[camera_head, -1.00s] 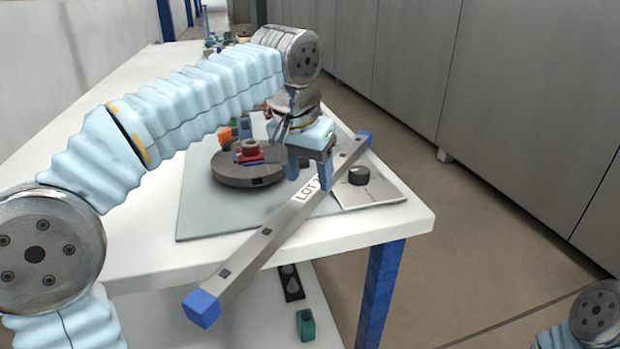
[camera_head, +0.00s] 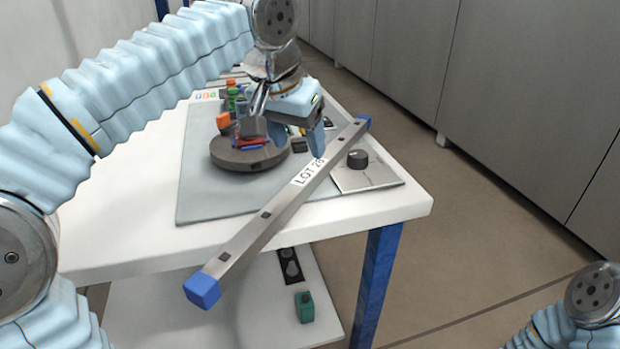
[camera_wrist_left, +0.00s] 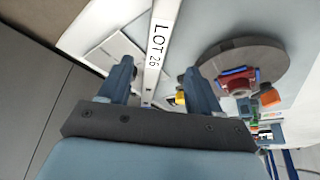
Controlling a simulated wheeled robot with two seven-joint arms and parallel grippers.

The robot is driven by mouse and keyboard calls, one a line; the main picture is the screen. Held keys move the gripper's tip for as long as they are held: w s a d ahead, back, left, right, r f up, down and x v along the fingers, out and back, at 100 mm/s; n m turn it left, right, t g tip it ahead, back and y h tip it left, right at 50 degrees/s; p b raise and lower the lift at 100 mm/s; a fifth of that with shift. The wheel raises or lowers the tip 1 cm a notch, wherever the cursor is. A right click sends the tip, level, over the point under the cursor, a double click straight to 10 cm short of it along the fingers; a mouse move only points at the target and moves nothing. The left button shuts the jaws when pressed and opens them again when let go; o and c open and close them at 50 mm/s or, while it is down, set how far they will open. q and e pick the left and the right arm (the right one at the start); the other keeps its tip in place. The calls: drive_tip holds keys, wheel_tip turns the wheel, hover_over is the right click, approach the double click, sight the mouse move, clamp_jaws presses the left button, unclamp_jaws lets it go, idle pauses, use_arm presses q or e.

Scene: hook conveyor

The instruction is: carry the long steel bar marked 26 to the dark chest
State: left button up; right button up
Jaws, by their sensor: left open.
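The long steel bar (camera_head: 254,228) has blue end caps and a white label reading LOT 26. It lies slantwise across the table's right part, and its near end juts out past the table's front edge. My left gripper (camera_head: 300,145) is open and empty, raised just above and behind the label. In the left wrist view the bar (camera_wrist_left: 160,45) runs between the two open fingers (camera_wrist_left: 160,85), beyond their tips. My right gripper is out of view; only part of that arm shows at the lower right. No dark chest can be made out.
A dark round turntable (camera_head: 245,155) with small coloured parts stands on a grey mat (camera_head: 205,195) left of the bar. A metal plate with a black knob (camera_head: 358,158) is right of it. A lower shelf (camera_head: 150,310) holds a green item (camera_head: 304,306).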

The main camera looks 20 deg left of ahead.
sight(309, 172)
use_arm(q)
drive_tip(key=x, duration=0.8)
drive_tip(key=shift+s+d+f+b, duration=0.1)
drive_tip(key=shift+d+f+b, duration=0.15)
drive_tip(key=shift+f+b, duration=0.15)
drive_tip(key=shift+c, duration=0.5)
clamp_jaws()
drive_tip(key=shift+r, duration=0.15)
